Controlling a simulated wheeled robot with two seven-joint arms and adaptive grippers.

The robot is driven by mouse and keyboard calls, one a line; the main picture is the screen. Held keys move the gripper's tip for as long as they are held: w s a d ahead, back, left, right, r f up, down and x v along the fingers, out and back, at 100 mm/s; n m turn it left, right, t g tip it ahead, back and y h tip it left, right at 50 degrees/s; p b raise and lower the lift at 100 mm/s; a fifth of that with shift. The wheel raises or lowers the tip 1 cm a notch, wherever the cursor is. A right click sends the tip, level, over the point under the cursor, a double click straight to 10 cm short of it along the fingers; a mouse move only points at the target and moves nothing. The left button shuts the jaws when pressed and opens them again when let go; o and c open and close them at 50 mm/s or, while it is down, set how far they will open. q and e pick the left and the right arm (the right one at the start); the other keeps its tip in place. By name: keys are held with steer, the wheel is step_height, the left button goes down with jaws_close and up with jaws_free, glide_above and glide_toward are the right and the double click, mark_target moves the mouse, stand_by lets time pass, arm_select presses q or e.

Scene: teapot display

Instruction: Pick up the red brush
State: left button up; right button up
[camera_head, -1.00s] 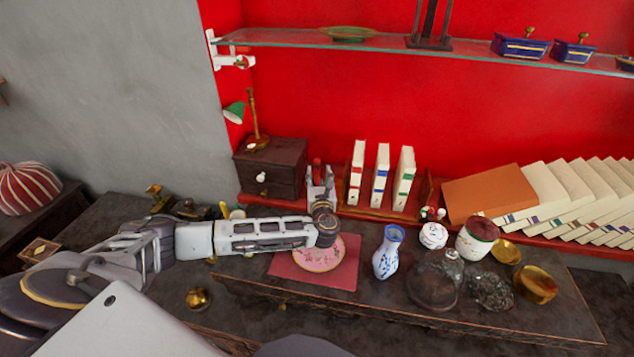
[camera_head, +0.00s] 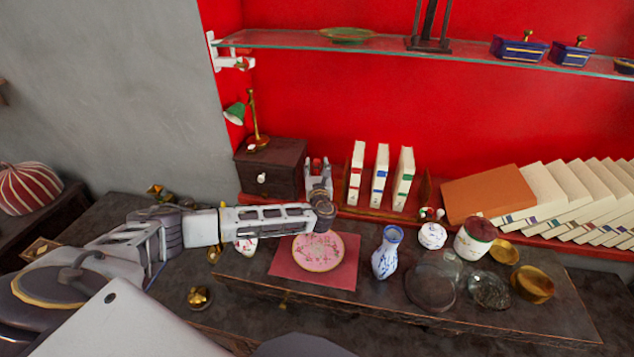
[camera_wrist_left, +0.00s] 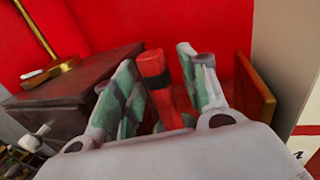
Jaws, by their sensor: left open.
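The red brush (camera_wrist_left: 155,68) stands upright in the left wrist view, between the two spread fingers of my left gripper (camera_wrist_left: 160,62). It has a dark band near its top, and its lower end is hidden by the gripper body. A gap shows between the brush and the fingers. In the head view my left gripper (camera_head: 319,170) is open at the back of the table, between the dark drawer box and the upright books. The brush is hard to tell there against the red wall. My right gripper is not in view.
A dark drawer box (camera_head: 271,168) with a lamp (camera_head: 255,125) stands left of the gripper. Upright books (camera_head: 380,175) in a wooden holder are close on its right. A blue-white vase (camera_head: 387,252) and a pink plate (camera_head: 318,251) stand in front. A glass shelf (camera_head: 300,40) hangs above.

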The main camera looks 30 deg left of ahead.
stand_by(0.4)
arm_select(q)
jaws_close()
steer(key=shift+r, duration=0.2)
step_height(320, 180, up, 10)
steer(key=shift+f+b, duration=0.15)
steer(key=shift+b, duration=0.15)
stand_by(0.4)
steer(key=shift+f, duration=0.1)
stand_by(0.5)
